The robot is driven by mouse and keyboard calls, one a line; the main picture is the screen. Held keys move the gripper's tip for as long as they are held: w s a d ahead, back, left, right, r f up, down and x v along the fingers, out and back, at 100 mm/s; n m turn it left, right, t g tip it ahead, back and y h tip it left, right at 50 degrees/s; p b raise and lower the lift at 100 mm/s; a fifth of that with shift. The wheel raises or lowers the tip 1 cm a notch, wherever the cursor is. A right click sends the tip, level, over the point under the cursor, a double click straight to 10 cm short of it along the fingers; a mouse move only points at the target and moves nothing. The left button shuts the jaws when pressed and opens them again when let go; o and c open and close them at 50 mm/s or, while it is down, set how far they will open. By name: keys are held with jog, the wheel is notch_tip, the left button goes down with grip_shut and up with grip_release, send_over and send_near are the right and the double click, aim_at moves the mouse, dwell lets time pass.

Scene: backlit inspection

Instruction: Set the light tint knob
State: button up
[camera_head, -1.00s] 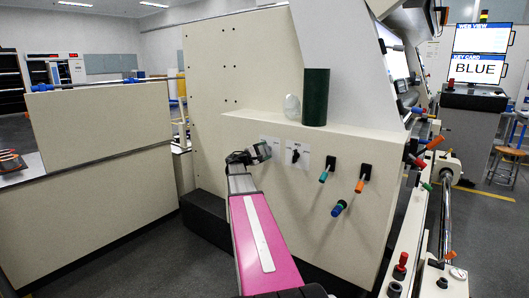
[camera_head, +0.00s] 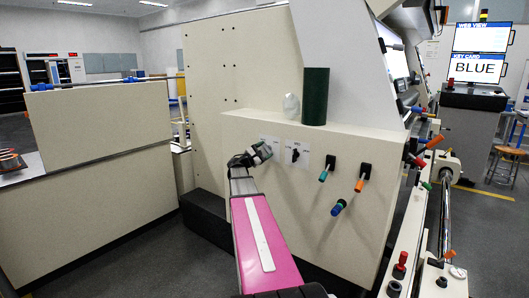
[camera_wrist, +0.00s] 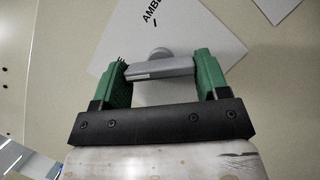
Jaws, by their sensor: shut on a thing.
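The light tint knob (camera_wrist: 158,70) is a grey bar-shaped handle on a pale plate (camera_wrist: 192,40) in the wrist view. In the head view, my gripper (camera_head: 260,153) is at the left plate on the cream machine panel and hides the knob. A screen (camera_head: 476,68) at the upper right reads "KEY CARD" and "BLUE".
A second plate with a black knob (camera_head: 295,154) is just right of my gripper. Teal (camera_head: 323,175), orange (camera_head: 360,185) and blue (camera_head: 338,207) handles stick out further right. A dark green cylinder (camera_head: 314,97) and a clear object (camera_head: 291,106) stand on the ledge above.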

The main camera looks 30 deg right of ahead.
jog(key=o, duration=0.9)
jog(key=shift+o, duration=0.2)
jog(key=v, duration=1.1)
